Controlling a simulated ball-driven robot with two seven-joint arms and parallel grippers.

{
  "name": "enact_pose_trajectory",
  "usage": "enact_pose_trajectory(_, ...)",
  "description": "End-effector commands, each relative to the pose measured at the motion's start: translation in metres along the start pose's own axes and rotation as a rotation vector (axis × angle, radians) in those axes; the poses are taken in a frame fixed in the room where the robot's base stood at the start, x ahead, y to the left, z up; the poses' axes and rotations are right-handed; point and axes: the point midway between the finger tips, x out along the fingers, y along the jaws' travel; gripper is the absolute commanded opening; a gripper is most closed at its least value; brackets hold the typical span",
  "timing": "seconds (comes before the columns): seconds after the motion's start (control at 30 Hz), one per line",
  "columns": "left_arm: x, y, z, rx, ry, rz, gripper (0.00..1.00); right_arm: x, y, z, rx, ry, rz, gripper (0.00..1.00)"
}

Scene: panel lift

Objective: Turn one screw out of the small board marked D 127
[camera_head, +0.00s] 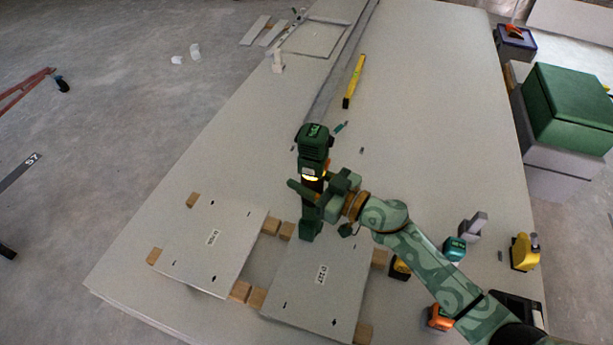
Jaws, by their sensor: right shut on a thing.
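The small board marked D 127 (302,290) lies on wooden blocks on the large panel, at the bottom middle of the head view. Small dark screw marks show near its lower corners; its upper left corner is hidden behind the tool. My right gripper (325,190) is shut on a dark green power driver (314,141). The driver stands about upright with a lit yellow ring at its middle. Its lower end is over the upper left edge of the board; I cannot tell whether it touches a screw. My left gripper is not in view.
A second marked board (190,240) lies on blocks to the left. Wooden blocks (271,225) show between the boards. A yellow level (354,82) lies farther back. Several tools, including a yellow one (524,252), stand at right. The panel's middle is mostly clear.

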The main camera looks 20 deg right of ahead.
Motion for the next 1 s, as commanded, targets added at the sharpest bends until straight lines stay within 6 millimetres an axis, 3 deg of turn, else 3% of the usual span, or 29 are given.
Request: enact_pose_trajectory(1.0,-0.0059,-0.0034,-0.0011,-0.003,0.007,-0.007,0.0,-0.002,-0.0004,-0.0013,0.0,0.005,-0.001,0.0)
